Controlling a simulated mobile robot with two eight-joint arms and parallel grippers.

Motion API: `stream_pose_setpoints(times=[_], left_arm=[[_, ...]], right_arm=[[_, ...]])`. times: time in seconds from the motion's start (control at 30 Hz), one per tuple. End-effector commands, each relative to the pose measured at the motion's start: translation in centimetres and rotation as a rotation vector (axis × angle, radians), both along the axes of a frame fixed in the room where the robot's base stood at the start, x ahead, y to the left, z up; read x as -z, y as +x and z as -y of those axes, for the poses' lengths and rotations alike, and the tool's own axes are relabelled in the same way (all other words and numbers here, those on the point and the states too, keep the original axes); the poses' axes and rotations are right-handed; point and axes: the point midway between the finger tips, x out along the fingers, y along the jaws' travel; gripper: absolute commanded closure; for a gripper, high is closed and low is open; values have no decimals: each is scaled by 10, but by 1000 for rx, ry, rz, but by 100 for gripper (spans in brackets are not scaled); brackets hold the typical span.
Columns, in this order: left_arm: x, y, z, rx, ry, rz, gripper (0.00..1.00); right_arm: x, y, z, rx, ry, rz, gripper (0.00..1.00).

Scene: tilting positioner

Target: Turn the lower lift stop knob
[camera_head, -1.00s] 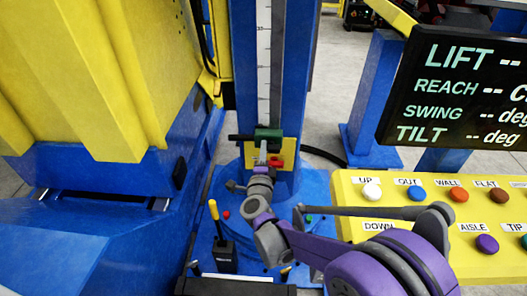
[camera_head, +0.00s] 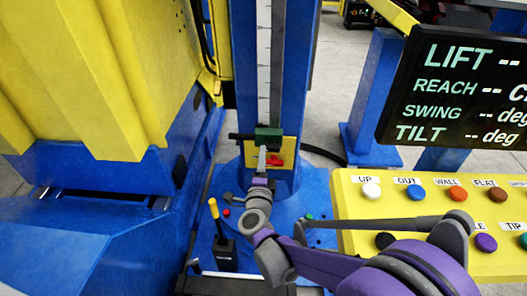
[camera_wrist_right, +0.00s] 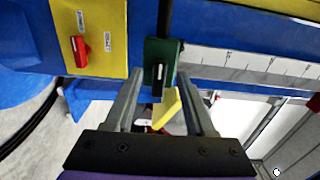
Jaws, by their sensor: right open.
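A green stop block (camera_head: 268,133) sits on the blue lift column's scale. In the right wrist view, the green block (camera_wrist_right: 153,52) carries a black knob with a white line (camera_wrist_right: 158,76). A yellow pointed piece (camera_wrist_right: 166,108) shows just below the knob. My right gripper (camera_head: 262,152) is just below the block in the head view. In the right wrist view, my right gripper (camera_wrist_right: 160,82) is open, its fingers on either side of the knob; I cannot tell whether they touch it. My left gripper is not in view.
A yellow plate (camera_wrist_right: 90,18) with a red switch (camera_wrist_right: 80,50) is beside the block. A lever with a yellow handle (camera_head: 214,215) stands on the blue base. A yellow button panel (camera_head: 345,200) and a black display (camera_head: 460,85) are at right.

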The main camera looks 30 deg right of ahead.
Motion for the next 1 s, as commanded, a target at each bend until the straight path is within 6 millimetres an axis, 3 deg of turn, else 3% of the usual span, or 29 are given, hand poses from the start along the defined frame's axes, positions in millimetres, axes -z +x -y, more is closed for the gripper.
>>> stream_pose_setpoints(times=[0.2, 0.4, 1.0], left_arm=[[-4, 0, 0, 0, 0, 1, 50], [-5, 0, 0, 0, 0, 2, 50], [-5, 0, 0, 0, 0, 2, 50]], right_arm=[[-1, -37, -24, -3, 1, 0, 45], [0, -53, -33, -1, 0, 0, 45], [0, -55, -34, 0, 0, 0, 45]])
